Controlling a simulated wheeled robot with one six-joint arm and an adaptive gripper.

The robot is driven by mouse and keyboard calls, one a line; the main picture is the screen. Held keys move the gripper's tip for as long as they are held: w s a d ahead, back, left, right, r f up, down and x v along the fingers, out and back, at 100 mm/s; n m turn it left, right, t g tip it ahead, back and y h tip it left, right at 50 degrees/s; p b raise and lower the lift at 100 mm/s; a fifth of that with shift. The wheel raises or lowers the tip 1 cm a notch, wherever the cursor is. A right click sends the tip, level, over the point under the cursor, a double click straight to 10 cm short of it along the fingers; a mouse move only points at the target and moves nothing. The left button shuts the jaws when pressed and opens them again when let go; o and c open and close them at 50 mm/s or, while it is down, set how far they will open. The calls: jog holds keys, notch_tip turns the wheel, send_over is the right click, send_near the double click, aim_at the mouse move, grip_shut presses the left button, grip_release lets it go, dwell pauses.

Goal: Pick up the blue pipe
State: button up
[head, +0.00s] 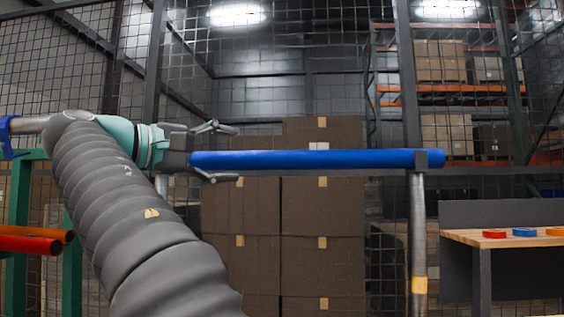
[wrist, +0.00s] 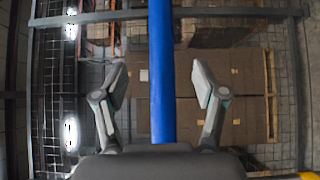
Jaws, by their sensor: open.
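The blue pipe (head: 310,160) lies level across the middle of the head view. Its right end meets a dark bracket (head: 430,159) on top of a grey post. Its left end is by the palm of my gripper (head: 232,154). My gripper is open, with one finger above the pipe and one below it in the head view. In the wrist view the pipe (wrist: 161,70) runs upright between the two spread fingers of my gripper (wrist: 160,85), with a gap on each side. Whether the pipe's near end touches the palm, I cannot tell.
Red and orange pipes (head: 30,243) lie by a green frame (head: 18,200) at left. A wooden-topped bench (head: 510,240) with small red and blue pieces stands at right. Stacked brown boxes (head: 325,215) and wire mesh are behind the pipe. The post (head: 418,230) stands under its right end.

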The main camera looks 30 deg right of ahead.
aim_at(273, 159)
jog(key=d, duration=0.4)
jog(key=w+d+b, duration=0.1)
jog(key=d, duration=0.3)
jog(key=w+d, duration=0.1)
jog(key=d, duration=0.3)
jog(key=shift+d+f, duration=0.1)
jog(key=shift+d, duration=0.25)
grip_shut()
